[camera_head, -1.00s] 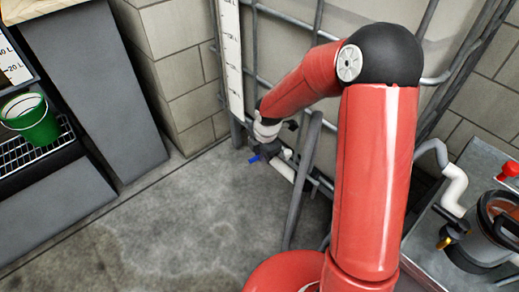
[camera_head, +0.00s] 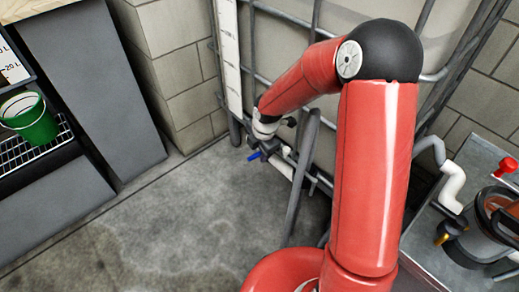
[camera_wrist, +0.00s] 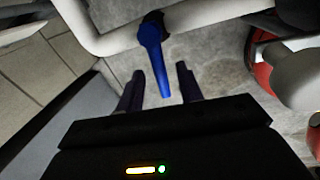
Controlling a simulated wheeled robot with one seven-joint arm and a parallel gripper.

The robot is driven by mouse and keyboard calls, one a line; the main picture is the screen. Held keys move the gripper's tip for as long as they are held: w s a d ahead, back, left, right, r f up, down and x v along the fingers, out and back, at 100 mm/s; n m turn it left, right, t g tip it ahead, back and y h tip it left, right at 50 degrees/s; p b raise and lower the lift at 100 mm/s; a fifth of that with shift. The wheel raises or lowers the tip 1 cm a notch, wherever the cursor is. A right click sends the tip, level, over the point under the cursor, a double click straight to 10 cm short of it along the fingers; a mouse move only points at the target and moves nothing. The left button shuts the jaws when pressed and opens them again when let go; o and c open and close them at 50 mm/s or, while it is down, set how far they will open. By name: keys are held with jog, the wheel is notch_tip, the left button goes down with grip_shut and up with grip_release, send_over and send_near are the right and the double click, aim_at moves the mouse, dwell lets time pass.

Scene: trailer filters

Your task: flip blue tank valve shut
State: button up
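The blue valve handle (camera_wrist: 152,45) is in the upper middle of the wrist view, mounted on a pale pipe (camera_wrist: 115,40). Its lever points down in the picture toward my gripper. My gripper (camera_wrist: 160,80) is open, with its two dark fingers apart. The lever's free end shows between the fingertips; I cannot tell whether either finger touches it. In the head view the blue handle (camera_head: 254,156) shows as a small patch low by the tank frame, beside the end of my red arm. My fingers are too small to make out there.
The caged tank (camera_head: 290,45) with its grey bars stands close behind my arm. A slanted grey bar (camera_head: 300,180) is right of the valve. A green bucket (camera_head: 36,122) sits on a rack at left. A metal bench (camera_head: 420,240) is at right. The floor (camera_head: 150,225) is clear.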

notch_tip(320, 180, up, 8)
jog(key=s, duration=0.1)
jog(key=shift+s+d+f, duration=0.15)
jog(key=shift+d+f, duration=0.05)
jog(key=shift+d, duration=0.2)
